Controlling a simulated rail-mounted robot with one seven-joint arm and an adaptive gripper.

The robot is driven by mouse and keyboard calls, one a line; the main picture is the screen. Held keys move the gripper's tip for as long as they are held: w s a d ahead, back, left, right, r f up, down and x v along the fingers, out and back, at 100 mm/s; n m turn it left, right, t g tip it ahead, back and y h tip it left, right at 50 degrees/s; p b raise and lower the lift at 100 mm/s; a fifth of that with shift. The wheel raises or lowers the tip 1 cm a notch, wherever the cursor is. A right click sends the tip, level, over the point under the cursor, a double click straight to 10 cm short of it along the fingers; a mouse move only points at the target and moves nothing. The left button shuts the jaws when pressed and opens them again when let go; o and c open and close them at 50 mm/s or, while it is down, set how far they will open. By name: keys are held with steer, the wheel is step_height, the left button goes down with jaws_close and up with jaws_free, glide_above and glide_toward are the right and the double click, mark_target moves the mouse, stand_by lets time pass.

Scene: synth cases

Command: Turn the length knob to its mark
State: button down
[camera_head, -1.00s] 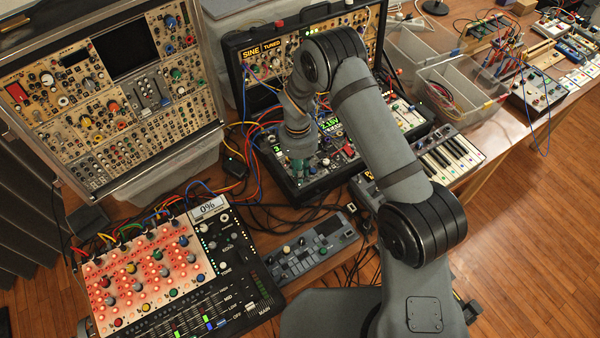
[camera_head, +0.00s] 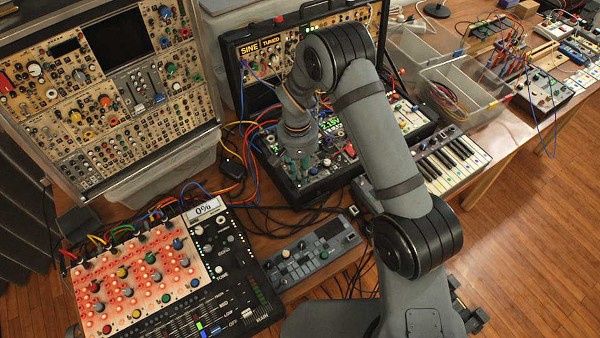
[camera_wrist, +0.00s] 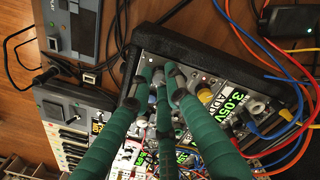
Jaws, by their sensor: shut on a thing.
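My gripper (camera_head: 299,159) reaches down to the near left part of the low black synth case (camera_head: 297,196) in the head view. In the wrist view, the green fingers of my gripper (camera_wrist: 160,76) are closed together around a small grey knob (camera_wrist: 158,79) near the corner of that case. The fingers cover most of the knob, so its pointer and any mark beside it are hidden. I cannot read a length label there. A green lit readout (camera_wrist: 236,103) shows beside the fingers in the wrist view.
Orange, blue and red cables (camera_wrist: 292,115) run close beside the case. A small grey device (camera_head: 312,252) and a mixer (camera_head: 235,262) with a red-lit panel are nearer. A keyboard (camera_head: 455,160) lies right of the case, and a tall modular rack (camera_head: 110,95) stands at the left.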

steer(key=shift+w+a+r, duration=0.1)
steer(key=shift+w+r, duration=0.05)
steer(key=shift+w, duration=0.15)
steer(key=c, duration=1.9)
jaws_free()
steer(key=shift+c, duration=0.2)
steer(key=shift+s, duration=0.2)
